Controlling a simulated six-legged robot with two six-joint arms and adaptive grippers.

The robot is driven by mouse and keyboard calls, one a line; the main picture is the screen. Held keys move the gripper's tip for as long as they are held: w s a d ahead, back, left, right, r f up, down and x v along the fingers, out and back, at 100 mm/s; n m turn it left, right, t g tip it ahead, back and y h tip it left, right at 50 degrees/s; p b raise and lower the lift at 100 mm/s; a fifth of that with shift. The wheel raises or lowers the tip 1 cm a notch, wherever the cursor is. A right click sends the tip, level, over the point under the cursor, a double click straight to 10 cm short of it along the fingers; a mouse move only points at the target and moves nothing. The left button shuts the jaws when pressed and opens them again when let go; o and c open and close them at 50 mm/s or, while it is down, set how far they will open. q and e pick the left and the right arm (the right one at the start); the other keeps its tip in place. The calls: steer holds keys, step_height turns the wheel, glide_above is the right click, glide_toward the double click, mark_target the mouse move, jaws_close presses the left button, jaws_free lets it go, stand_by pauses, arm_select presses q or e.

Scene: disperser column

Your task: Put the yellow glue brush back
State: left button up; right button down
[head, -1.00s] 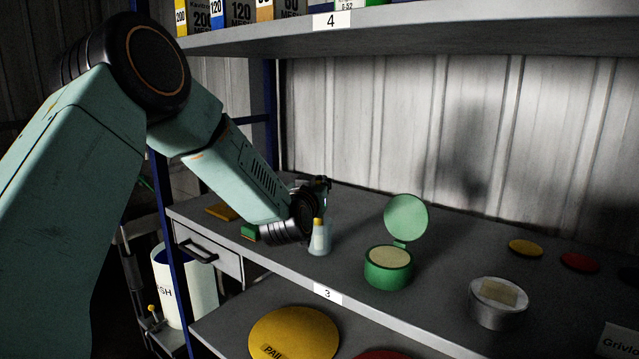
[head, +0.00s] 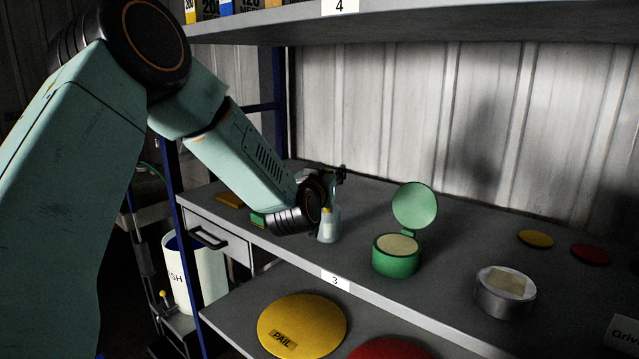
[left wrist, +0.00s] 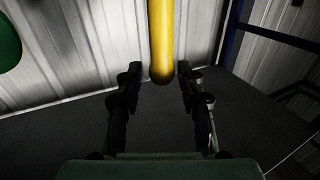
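A yellow rod with a rounded end, which looks like the glue brush handle (left wrist: 161,40), shows in the left wrist view between my left fingers, with gaps on both sides. My left gripper (left wrist: 162,75) is open around its end. In the head view my left gripper (head: 340,174) is above the shelf, just behind a clear bottle with a yellow top (head: 329,228). I cannot make out the rod separately there, and its other end is hidden. A green tub (head: 396,262) with its round lid raised stands to the right. My right gripper is not in view.
A metal tin (head: 503,298) stands on the same shelf (head: 440,285), with yellow (head: 536,239) and red (head: 590,254) discs behind it. An upper shelf (head: 420,24) hangs overhead. A blue post (head: 183,240) and a white bin (head: 205,275) are at the left.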

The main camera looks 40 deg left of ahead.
arm_select(q)
steer(key=b+v, duration=0.1)
steer(key=v, duration=0.9)
steer(key=shift+s, duration=0.3)
